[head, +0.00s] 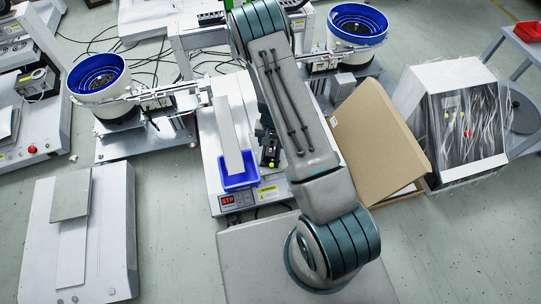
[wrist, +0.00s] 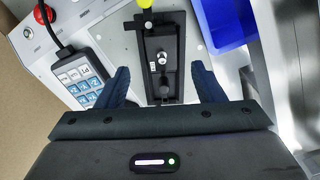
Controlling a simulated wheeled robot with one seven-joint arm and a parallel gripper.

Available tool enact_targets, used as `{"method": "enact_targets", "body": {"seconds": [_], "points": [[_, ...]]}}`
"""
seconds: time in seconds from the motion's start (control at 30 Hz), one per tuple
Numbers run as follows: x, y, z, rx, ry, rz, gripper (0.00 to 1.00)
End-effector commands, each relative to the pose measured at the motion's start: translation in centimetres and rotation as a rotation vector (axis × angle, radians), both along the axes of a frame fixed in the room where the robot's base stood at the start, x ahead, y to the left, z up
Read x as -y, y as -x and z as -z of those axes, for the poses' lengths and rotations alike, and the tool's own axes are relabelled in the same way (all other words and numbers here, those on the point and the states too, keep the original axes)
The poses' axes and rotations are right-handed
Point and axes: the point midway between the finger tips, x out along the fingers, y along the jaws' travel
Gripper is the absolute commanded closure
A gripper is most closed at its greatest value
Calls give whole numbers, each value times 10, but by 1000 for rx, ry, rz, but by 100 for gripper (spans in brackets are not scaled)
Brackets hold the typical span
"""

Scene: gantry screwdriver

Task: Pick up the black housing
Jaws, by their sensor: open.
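The black housing (wrist: 164,70) lies on the light machine surface in the upper middle of the wrist view, with small metal round parts on its top and a yellow piece at its far end. In the head view the black housing (head: 269,152) shows partly beside my arm, next to the blue bin. My gripper (wrist: 162,88) is open and empty in the wrist view. Its two dark fingers stand left and right of the housing's near end, apart from it. In the head view my arm hides the gripper.
A blue bin (head: 240,178) sits close beside the housing; it also shows in the wrist view (wrist: 228,22). A keypad (wrist: 80,82) with a cable lies near the left finger. A cardboard box (head: 370,135) and two blue bowl feeders (head: 98,78) stand around the machine.

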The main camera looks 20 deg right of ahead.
Motion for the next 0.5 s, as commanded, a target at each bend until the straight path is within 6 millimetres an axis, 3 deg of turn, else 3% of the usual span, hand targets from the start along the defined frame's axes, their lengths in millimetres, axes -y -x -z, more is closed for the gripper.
{"method": "enact_targets", "body": {"seconds": [0.17,0.5], "points": [[-1,0,9,0,0,0,38],[-4,4,54,-1,1,0,38]]}}
